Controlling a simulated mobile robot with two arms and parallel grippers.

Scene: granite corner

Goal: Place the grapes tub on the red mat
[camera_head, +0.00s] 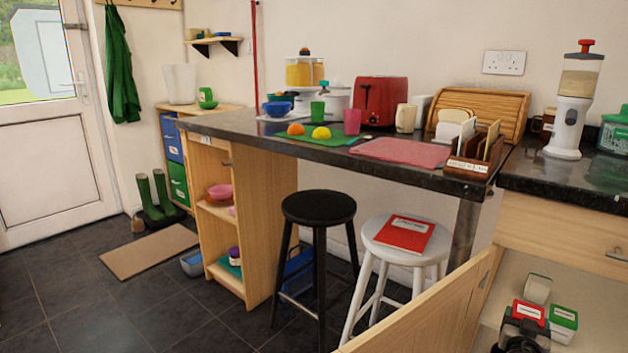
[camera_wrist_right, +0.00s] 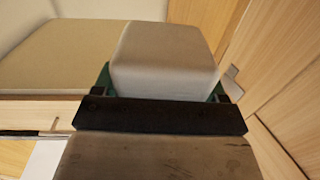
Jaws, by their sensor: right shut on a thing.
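The red mat (camera_head: 402,152) lies flat on the dark counter, left of the wooden letter rack, with nothing on it. Several tubs are in the low open cupboard at the bottom right: one with a red lid (camera_head: 530,311), one with a green lid (camera_head: 563,319) and a pale one (camera_head: 537,290) behind. Their labels are too small to read, so I cannot tell which is grapes. My right gripper (camera_head: 522,332) is among them. The right wrist view shows it shut on a pale tub (camera_wrist_right: 165,60) with green at its edges. My left gripper is out of view.
An open cupboard door (camera_head: 425,315) stands left of the tubs. The counter (camera_head: 340,150) carries a green mat with fruit, a red toaster (camera_head: 382,103) and a cup. A white stool (camera_head: 372,245) with a red book and a black stool (camera_head: 318,208) stand before it.

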